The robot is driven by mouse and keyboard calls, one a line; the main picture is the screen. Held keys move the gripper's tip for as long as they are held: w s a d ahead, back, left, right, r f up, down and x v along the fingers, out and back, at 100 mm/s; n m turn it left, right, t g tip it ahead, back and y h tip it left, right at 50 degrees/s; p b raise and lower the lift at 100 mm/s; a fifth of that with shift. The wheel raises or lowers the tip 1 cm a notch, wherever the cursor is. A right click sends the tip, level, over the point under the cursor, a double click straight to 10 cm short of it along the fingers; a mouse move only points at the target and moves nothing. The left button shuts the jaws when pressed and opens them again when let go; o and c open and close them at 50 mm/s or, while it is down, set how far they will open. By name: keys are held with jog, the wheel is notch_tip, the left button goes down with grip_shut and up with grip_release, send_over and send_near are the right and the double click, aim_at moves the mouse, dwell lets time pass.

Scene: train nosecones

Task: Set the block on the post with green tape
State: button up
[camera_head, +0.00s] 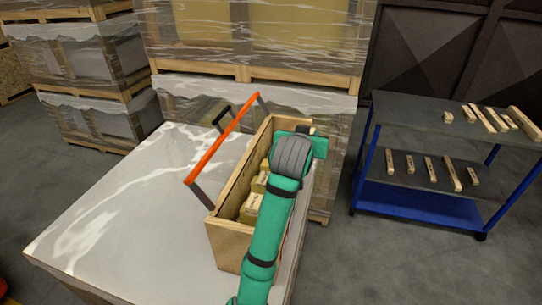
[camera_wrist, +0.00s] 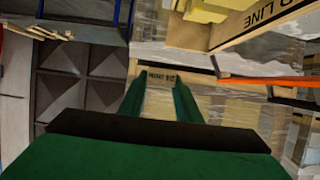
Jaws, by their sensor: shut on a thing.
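In the wrist view my gripper (camera_wrist: 160,80) has its two green fingers closed on a small tan wooden block (camera_wrist: 161,75) with dark lettering. The block sits at the fingertips. In the head view my arm reaches over the right side of an open wooden toolbox (camera_head: 229,243); my fingers and the held block are largely hidden there behind the wrist. Other yellowish blocks (camera_head: 250,207) lie inside the toolbox. I cannot make out a post with green tape in either view.
The toolbox stands on a plastic-wrapped surface (camera_head: 120,205), with an orange handle bar (camera_head: 222,140) above it. Wrapped pallets (camera_head: 90,70) stand behind. A blue cart (camera_head: 420,200) at the right carries several wooden pieces on two shelves. Open floor lies between.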

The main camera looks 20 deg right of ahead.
jog(key=w+a+f, duration=0.3)
jog(key=w+f, duration=0.1)
jog(key=w+a+f, duration=0.4)
jog(key=shift+a+f, duration=0.2)
jog(key=shift+f, duration=0.05)
jog(key=shift+w+a+f, duration=0.15)
jog(key=shift+f, duration=1.6)
jog(key=shift+f, duration=0.35)
